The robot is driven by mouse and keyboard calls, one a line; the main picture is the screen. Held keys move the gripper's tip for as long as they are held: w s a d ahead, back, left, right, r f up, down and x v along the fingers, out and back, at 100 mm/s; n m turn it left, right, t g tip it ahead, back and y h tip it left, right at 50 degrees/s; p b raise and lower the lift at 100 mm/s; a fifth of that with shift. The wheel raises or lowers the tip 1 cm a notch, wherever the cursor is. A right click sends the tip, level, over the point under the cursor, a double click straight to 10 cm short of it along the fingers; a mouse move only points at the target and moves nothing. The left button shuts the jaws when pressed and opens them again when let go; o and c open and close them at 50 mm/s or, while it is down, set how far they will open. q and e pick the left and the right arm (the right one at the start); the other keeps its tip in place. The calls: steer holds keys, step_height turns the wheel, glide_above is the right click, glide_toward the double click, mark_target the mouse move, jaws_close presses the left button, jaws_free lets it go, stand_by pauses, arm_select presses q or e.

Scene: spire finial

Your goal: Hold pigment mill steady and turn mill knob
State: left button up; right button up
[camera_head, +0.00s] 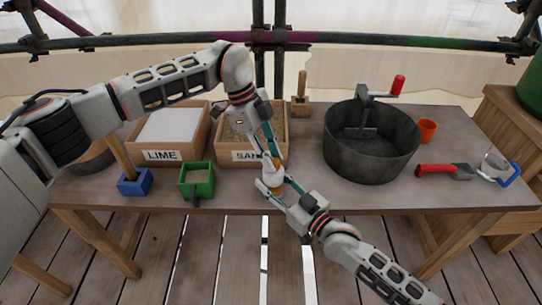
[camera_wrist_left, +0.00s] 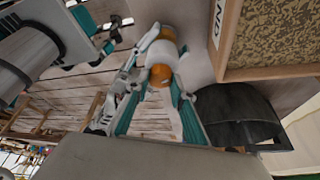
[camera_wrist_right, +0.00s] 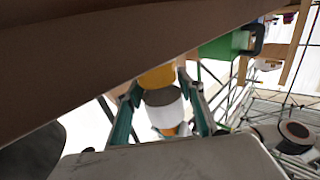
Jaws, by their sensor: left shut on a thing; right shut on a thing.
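The pigment mill, a small white and orange piece (camera_head: 272,176), is held upright or nearly so at the table's front edge, below the sand box. My left gripper (camera_head: 270,155) reaches down from above and is shut on its upper part. My right gripper (camera_head: 273,190) comes from the front right and is shut around its lower part. In the left wrist view the mill (camera_wrist_left: 160,76) shows white and orange between teal fingers. In the right wrist view the mill (camera_wrist_right: 164,112) shows orange, grey and white bands between the fingers. The knob's exact outline is hidden by the fingers.
A lime box (camera_head: 170,130), a sand box (camera_head: 230,155), a blue block with a handle (camera_head: 134,183) and a green container (camera_head: 197,180) are nearby. A dark mixing tub (camera_head: 370,145), an orange cup (camera_head: 427,130) and a red-handled trowel (camera_head: 440,171) stand right.

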arm_select(q)
steer(key=shift+w+d+m+g+y, duration=0.1)
steer(key=shift+m+g+y, duration=0.35)
steer(key=shift+m, duration=0.95)
steer(key=shift+d+m+g+y, duration=0.1)
steer(key=shift+m+g+y, duration=0.3)
steer(key=shift+m, duration=1)
steer(key=o, duration=1.1)
steer(key=shift+a+r, duration=0.1)
steer(key=v, duration=1.2)
steer(key=shift+w, duration=0.1)
